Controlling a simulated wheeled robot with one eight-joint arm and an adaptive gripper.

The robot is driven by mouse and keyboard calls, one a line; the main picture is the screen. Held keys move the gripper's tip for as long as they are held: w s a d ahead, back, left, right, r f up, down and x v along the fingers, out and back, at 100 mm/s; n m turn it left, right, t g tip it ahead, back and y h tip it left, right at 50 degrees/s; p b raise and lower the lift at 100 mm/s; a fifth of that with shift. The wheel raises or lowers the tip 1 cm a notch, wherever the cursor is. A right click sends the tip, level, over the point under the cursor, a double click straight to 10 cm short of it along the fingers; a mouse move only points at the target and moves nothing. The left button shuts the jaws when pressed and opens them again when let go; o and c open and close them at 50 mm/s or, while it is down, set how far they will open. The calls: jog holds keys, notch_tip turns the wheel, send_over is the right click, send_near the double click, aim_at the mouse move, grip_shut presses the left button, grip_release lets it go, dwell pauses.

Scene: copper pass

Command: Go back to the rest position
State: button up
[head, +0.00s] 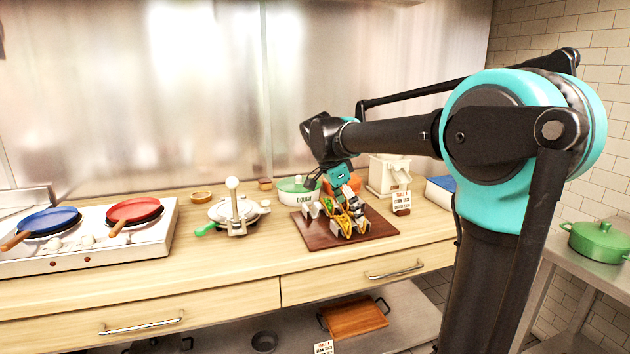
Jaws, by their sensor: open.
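My gripper (338,228) is at the end of my arm, low over a dark brown board (381,229) on the wooden counter. Its fingers point down and are open. Yellow folded food, which looks like tacos (345,223), sits on the board right at the fingers. The fingers partly hide the food, and I cannot tell whether they touch it. My arm reaches from the right across the counter's right part.
A stove with a blue pan (48,221) and a red pan (134,211) is at left. A white press with a green handle (236,212), a white-green bowl (297,190) and a cream appliance (388,174) stand near the board. A green pot (599,240) is far right.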

jog(key=s+d+f+n+t+y, duration=0.1)
jog(key=s+d+f+n, duration=0.2)
jog(key=s+f, duration=0.4)
jog(key=s+d+f+n+t+y, duration=0.1)
jog(key=s+d+f+n, duration=0.2)
jog(key=s+f+n, duration=0.3)
jog(key=s+d+f+n+y, duration=0.2)
jog(key=s+f+n, duration=0.3)
jog(key=s+f, duration=0.3)
notch_tip(320, 180, down, 3)
jog(key=shift+d+f+t, duration=0.1)
jog(key=shift+d+t, duration=0.3)
jog(key=shift+d, duration=0.3)
jog(key=shift+s, duration=0.1)
